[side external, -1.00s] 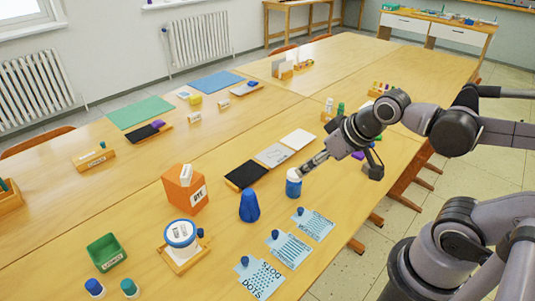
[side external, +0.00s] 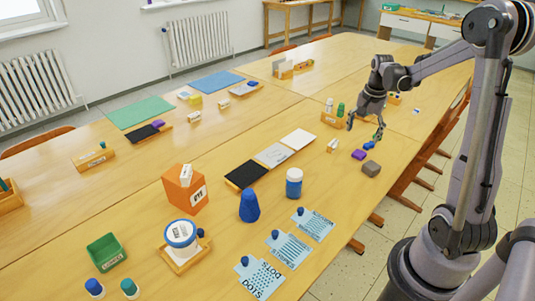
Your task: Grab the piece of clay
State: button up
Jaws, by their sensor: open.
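A grey-brown block (side external: 371,168), which looks like a piece of clay, lies on the wooden table (side external: 330,215) near its right edge. A purple lump (side external: 358,155) and a small blue piece (side external: 369,145) lie just behind it; I cannot tell whether these are clay too. My gripper (side external: 365,129) is open and points down, above and behind these pieces. It appears empty and apart from the block. The exact height of its fingertips over the table is hard to tell.
A wooden holder with bottles (side external: 333,119) stands left of my gripper. A small upright labelled block (side external: 332,146) is left of the purple lump. A blue jar with a white lid (side external: 294,182) stands further left.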

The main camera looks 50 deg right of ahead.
aim_at(372, 165)
jog(key=s+d+f+m, duration=0.4)
jog(key=d+f, duration=0.1)
jog(key=d, duration=0.2)
jog(key=shift+g+y, duration=0.4)
jog(key=shift+a+f, duration=0.1)
jog(key=shift+f, duration=5.3)
jog(key=c, duration=1.4)
